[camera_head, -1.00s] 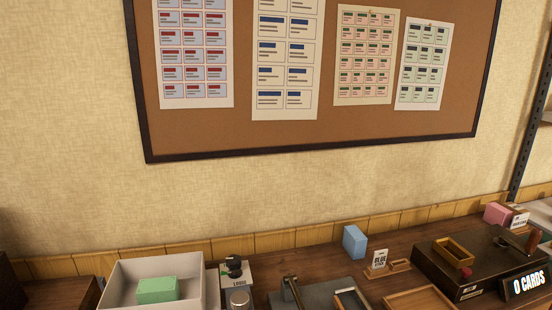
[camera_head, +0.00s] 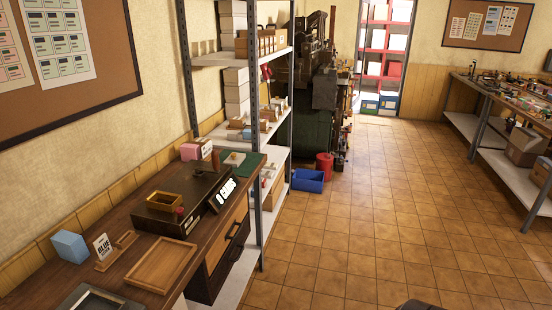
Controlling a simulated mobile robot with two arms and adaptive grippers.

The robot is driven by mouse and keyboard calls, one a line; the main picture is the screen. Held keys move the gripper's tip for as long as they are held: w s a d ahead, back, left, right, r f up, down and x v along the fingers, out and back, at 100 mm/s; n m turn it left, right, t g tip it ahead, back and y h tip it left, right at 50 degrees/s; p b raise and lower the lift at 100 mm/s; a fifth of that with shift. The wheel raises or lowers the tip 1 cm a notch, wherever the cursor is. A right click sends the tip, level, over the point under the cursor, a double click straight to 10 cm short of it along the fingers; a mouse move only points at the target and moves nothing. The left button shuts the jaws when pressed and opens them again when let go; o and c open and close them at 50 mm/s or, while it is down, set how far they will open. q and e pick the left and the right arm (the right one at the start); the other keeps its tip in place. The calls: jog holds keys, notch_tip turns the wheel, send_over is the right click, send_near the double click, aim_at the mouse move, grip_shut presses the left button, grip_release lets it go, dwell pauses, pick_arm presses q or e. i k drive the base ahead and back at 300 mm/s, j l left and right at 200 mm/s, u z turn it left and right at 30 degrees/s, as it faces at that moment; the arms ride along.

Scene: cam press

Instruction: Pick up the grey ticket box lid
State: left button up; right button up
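I cannot pick out a grey ticket box lid in this view. Pale grey-white boxes (camera_head: 237,92) are stacked on the metal shelf rack, but I cannot tell whether any has a separate lid. Neither of my grippers is in view.
The wooden bench (camera_head: 60,280) at left carries a blue block (camera_head: 69,246), a wooden tray (camera_head: 162,264) and a dark counter box (camera_head: 165,222). The shelf rack (camera_head: 187,95) stands beyond it. A blue bin (camera_head: 308,181) is on the floor. Open tiled floor (camera_head: 400,220) lies between benches.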

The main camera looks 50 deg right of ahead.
aim_at(236, 160)
jog(key=z, duration=1.25)
